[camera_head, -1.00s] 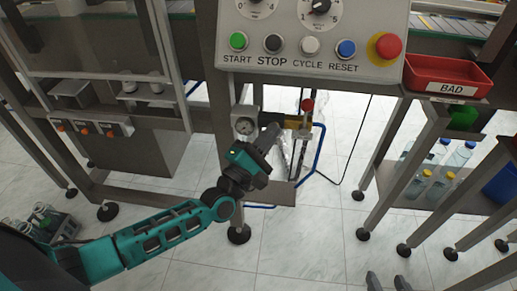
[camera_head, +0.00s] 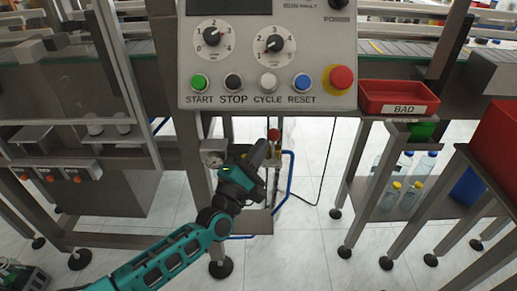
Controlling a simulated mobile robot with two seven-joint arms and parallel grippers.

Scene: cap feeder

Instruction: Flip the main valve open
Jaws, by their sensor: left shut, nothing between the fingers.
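The main valve appears to be the red-knobbed part (camera_head: 274,134) low on the frame under the control panel, beside a round gauge (camera_head: 212,158). Its red knob stands upright above a yellowish body that is partly hidden behind my gripper. My left gripper (camera_head: 261,148) is shut and empty. Its grey fingers point up and right, just left of and slightly below the red knob in the picture. I cannot tell whether they touch the valve. My right gripper is not in view.
The control panel (camera_head: 235,88) with dials and buttons overhangs the valve. A blue hose (camera_head: 291,180) runs down at the valve's right. A red BAD tray (camera_head: 398,92) and a shelf with bottles (camera_head: 392,195) stand further right. Frame legs flank the space.

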